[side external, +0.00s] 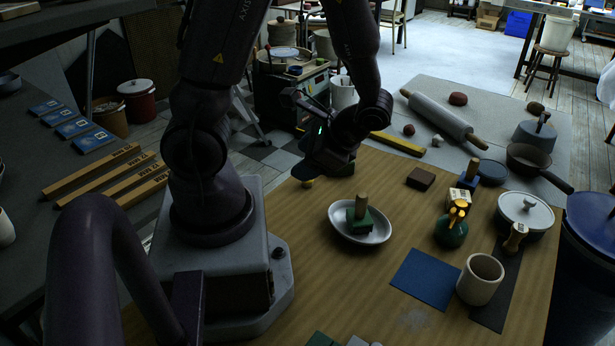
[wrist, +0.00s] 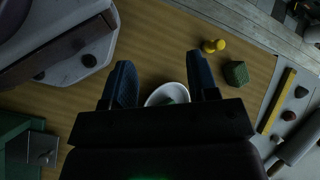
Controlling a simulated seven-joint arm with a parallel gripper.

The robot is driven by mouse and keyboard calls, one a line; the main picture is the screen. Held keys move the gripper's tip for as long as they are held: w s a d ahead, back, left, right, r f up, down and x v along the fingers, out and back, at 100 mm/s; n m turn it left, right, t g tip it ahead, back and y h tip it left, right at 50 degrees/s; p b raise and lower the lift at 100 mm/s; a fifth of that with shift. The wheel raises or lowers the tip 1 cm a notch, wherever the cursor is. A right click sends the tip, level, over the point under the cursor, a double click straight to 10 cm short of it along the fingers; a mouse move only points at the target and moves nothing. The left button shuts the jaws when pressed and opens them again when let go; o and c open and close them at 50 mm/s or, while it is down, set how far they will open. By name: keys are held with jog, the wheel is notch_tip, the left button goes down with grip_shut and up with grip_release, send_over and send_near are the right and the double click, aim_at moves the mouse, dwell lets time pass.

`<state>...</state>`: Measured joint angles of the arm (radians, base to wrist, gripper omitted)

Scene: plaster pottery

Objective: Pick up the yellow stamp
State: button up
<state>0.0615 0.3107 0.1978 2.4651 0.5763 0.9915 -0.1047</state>
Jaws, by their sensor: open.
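A small yellow object (wrist: 214,46), which looks like the yellow stamp, lies near the table's edge in the wrist view, beyond and right of my fingertips. In the side view, a bit of yellow (side external: 308,183) shows just below my gripper (side external: 318,168); the rest is hidden. My gripper (wrist: 160,66) is open and empty above the table, its two dark fingers spread. The yellow object is outside the gap between them.
A green block (wrist: 236,73) lies close to the yellow object. A white oval dish (side external: 340,232) holds a green block with a wooden handle (side external: 359,213).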

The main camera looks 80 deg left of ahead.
jog(key=s+a+f+m+g+y, duration=0.1)
jog(key=s+a+f+m+y, duration=0.1)
jog(key=a+m+y, duration=0.25)
jog(key=s+a+f+m+g+y, duration=0.1)
jog(key=s+a+f+m+y, duration=0.15)
jog(key=a+y, duration=0.3)
jog(key=w+a+f+m+t, duration=0.1)
jog(key=w+m+t, duration=0.1)
jog(key=m+t, duration=0.1)
jog(key=w+a+f+m+t+y, duration=0.1)
jog(key=w+a+m+t, duration=0.1)
jog(key=m+t, duration=0.1)
jog(key=w+a+f+m+t+y, duration=0.1)
jog(key=w+a+m+t, duration=0.1)
jog(key=w+m+t, duration=0.1)
jog(key=shift+a+m+t, duration=0.2)
jog(key=shift+m+t, duration=0.4)
jog(key=shift+t, duration=0.5)
jog(key=shift+f, duration=0.3)
notch_tip(320, 180, down, 6)
jog(key=shift+r, duration=0.2)
jog(key=shift+w+a+f, duration=0.1)
jog(key=shift+a+f, duration=0.05)
jog(key=shift+a, duration=0.4)
jog(key=shift+a+f, duration=0.15)
jog(key=shift+a, duration=0.35)
jog(key=shift+w+a, duration=0.1)
jog(key=shift+a, duration=0.4)
jog(key=c, duration=1)
